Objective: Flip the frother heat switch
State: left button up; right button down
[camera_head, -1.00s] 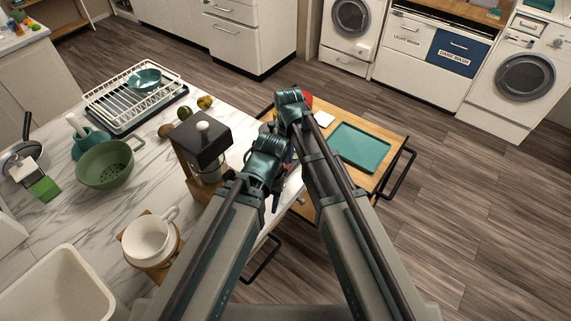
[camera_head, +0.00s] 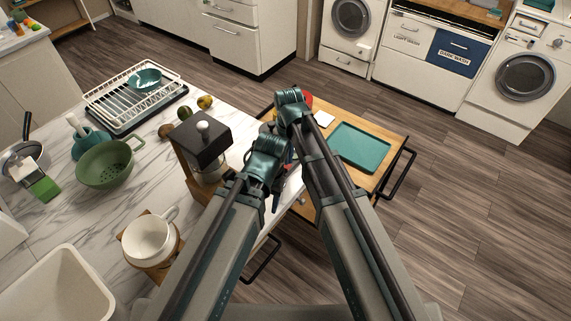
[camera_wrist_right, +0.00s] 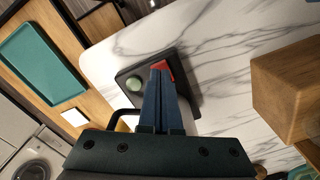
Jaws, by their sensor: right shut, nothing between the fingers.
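In the right wrist view, the frother's black base (camera_wrist_right: 133,72) lies on the white marble counter near its corner. It has a round green knob (camera_wrist_right: 134,84) and a red switch (camera_wrist_right: 165,68). My right gripper (camera_wrist_right: 160,68) is shut and empty, with its blue fingertips right at the red switch and over the base. I cannot tell whether they touch the switch or which way it is tipped. In the head view my arms mostly hide the frother and the right gripper (camera_head: 290,160).
A dark-topped wooden appliance (camera_head: 203,142) stands on the counter left of my arms, with a white mug (camera_head: 150,240) nearer. A green colander (camera_head: 104,165) and a dish rack (camera_head: 120,92) are farther left. A cart with a teal tray (camera_head: 361,147) stands beyond the counter's right edge.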

pick_arm(q)
jog(key=shift+f+b, duration=0.85)
jog(key=shift+f, duration=0.05)
pick_arm(e)
jog(key=shift+f, duration=0.85)
pick_arm(q)
jog(key=shift+r, duration=0.1)
pick_arm(e)
jog(key=shift+r, duration=0.1)
notch_tip(320, 180, up, 7)
jog(key=p, duration=0.7)
pick_arm(q)
notch_tip(320, 180, up, 7)
notch_tip(320, 180, down, 8)
jog(key=b, duration=0.8)
pick_arm(e)
jog(key=s+d+f, duration=0.3)
jog(key=s+f, duration=0.1)
jog(key=s, duration=0.4)
jog(key=s+d+f+m+h, duration=0.1)
jog(key=s+d+f, duration=0.2)
jog(key=s, duration=0.5)
jog(key=shift+s+f, duration=0.35)
jog(key=shift+f, duration=0.05)
